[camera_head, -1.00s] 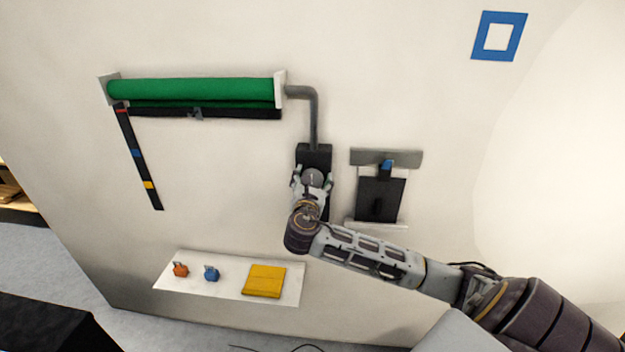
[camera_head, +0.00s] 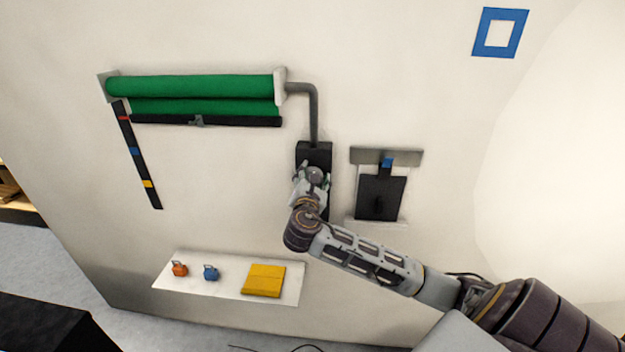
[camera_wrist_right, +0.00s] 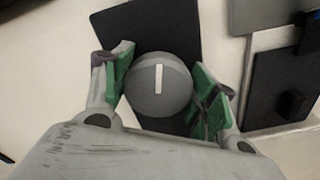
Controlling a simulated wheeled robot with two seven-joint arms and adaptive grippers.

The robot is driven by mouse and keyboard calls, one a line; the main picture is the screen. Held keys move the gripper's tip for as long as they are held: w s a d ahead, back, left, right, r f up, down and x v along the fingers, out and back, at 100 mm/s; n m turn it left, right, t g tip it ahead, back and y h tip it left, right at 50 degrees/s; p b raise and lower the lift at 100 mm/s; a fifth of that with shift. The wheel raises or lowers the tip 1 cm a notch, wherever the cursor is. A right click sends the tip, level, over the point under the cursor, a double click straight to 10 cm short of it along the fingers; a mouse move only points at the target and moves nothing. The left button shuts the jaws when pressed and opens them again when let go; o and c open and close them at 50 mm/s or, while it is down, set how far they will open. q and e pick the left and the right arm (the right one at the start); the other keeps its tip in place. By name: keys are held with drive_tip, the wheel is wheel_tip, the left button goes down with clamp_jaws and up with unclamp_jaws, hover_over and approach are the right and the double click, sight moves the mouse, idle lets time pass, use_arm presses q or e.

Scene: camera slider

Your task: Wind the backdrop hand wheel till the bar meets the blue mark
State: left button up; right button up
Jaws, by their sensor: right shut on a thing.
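The green backdrop roll (camera_head: 190,87) is mounted on the wall, with a short length of green cloth hanging below it. The black bar (camera_head: 225,121) at the cloth's lower edge is level with the red mark (camera_head: 124,118) on the black scale strip (camera_head: 140,165). The blue mark (camera_head: 134,151) is lower on the strip, and a yellow mark (camera_head: 148,184) is below that. My right gripper (camera_head: 313,174) is shut on the grey round hand wheel (camera_wrist_right: 160,86), with green pads on both sides of it. A white line on the wheel points up in the right wrist view. My left gripper is out of view.
A black panel with a blue piece (camera_head: 381,195) hangs right of the wheel. A white shelf (camera_head: 228,287) below holds an orange item (camera_head: 180,269), a blue item (camera_head: 211,272) and a yellow folded cloth (camera_head: 264,281). A blue square frame (camera_head: 480,47) is on the wall.

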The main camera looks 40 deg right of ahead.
drive_tip(key=m+b, duration=0.1)
drive_tip(key=m, duration=0.1)
drive_tip(key=m+b, duration=0.1)
drive_tip(key=m, duration=0.1)
drive_tip(key=m+b, duration=0.1)
drive_tip(key=m, duration=0.1)
drive_tip(key=shift+s+d+f+m, duration=0.1)
drive_tip(key=shift+f+m, duration=0.15)
drive_tip(key=shift+m, duration=0.05)
drive_tip(key=m+b, duration=0.1)
drive_tip(key=m, duration=0.2)
drive_tip(key=shift+f+b, duration=0.1)
drive_tip(key=shift+b, duration=0.3)
drive_tip(key=shift+m+b, duration=0.75)
drive_tip(key=shift+m, duration=0.85)
drive_tip(key=o, duration=1)
drive_tip(key=shift+o, duration=0.2)
drive_tip(key=shift+s, duration=0.1)
